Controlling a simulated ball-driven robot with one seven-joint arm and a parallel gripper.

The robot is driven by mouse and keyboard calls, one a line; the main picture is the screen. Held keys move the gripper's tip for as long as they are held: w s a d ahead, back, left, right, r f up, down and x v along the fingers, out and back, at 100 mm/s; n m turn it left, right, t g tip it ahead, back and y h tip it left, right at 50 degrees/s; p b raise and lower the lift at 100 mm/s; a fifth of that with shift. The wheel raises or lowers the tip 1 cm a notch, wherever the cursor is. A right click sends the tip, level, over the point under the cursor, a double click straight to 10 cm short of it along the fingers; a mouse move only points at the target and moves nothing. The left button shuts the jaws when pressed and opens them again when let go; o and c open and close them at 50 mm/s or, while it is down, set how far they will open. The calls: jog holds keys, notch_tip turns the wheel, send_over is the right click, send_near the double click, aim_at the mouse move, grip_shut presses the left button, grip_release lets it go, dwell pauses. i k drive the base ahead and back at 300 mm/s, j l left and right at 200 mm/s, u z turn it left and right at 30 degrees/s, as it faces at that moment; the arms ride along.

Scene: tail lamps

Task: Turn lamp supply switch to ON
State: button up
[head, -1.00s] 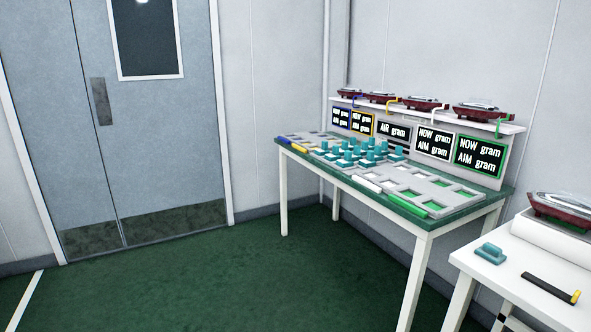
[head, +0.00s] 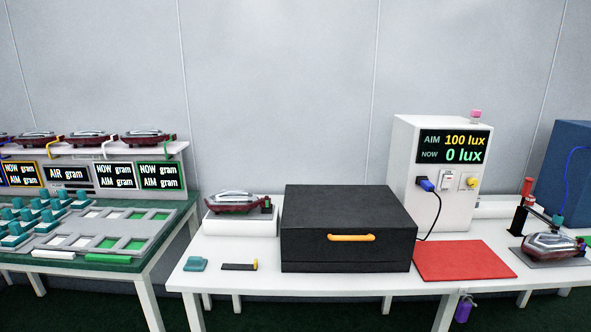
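A white supply box (head: 402,170) stands at the back of the white table, right of centre in the head view. Its black display (head: 454,146) reads AIM 100 lux and NOW 0 lux. Below the display, a small white switch with a reddish mark (head: 447,180) sits between a blue plug (head: 425,184) and a yellow knob (head: 472,183). The switch is too small to tell its position. A pink piece (head: 476,116) is on top of the box. My gripper is not in view.
A black box with an orange handle (head: 351,238) stands left of the supply box. A red mat (head: 464,261) lies in front of it, and a black cable (head: 437,218) hangs beside it. A lamp in a clamp fixture (head: 550,246) is at right. The green table (head: 170,232) is at left.

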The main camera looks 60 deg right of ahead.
aim_at(447, 180)
jog(key=z, duration=2.2)
jog(key=i+l+u, duration=0.1)
jog(key=i+l, duration=0.15)
jog(key=l, duration=0.1)
